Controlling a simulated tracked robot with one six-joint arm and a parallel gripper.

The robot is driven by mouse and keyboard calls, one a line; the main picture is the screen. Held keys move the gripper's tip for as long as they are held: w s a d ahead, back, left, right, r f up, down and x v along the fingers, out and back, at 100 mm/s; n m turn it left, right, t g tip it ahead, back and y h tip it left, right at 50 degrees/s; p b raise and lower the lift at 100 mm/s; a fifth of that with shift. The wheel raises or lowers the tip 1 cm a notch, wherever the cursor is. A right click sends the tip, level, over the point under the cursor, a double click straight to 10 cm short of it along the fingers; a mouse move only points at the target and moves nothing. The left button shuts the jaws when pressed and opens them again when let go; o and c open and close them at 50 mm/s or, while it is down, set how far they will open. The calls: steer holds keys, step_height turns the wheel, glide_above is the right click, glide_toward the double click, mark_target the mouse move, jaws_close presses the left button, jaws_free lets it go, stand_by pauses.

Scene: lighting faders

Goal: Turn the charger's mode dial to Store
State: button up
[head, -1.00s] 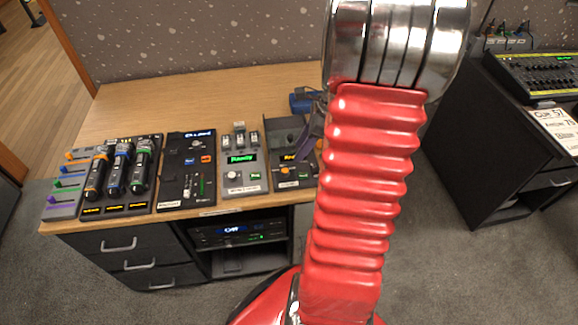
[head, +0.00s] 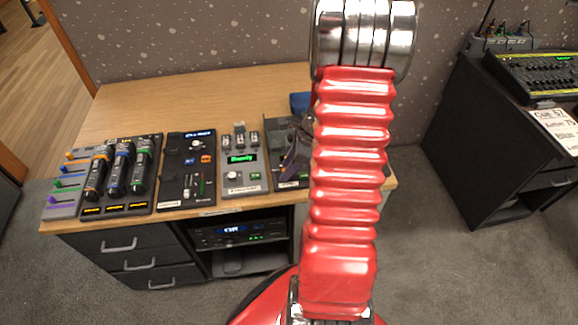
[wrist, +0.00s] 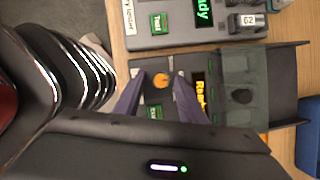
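A dark charger-like unit (wrist: 136,66) lies below my gripper in the wrist view, with an orange dial (wrist: 160,80), an orange display (wrist: 201,94) and a green button (wrist: 154,112). My gripper (wrist: 161,74) is open, with one purple-grey finger on each side of the orange dial. I cannot tell whether the fingers touch it. The dial's pointer and mode marks are not readable. In the head view my gripper (head: 292,155) is over this dark unit (head: 289,185) at the right of the desk's row, and my red arm covers part of it.
A grey unit (head: 242,188) with a green display, a white knob and several battery-like blocks stands close on the left.

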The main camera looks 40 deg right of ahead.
jaws_close()
steer(key=shift+d, duration=0.15)
stand_by(0.4)
steer(key=shift+n, duration=0.3)
steer(key=n+g, duration=0.1)
steer(key=n, duration=0.2)
steer(key=n+g+y, duration=0.1)
steer(key=n, duration=0.2)
steer(key=shift+w+y, duration=0.2)
steer(key=shift+y, duration=0.1)
steer(key=n+g, duration=0.2)
steer(key=n, duration=0.3)
steer(key=shift+a, duration=0.2)
steer(key=shift+n, duration=0.3)
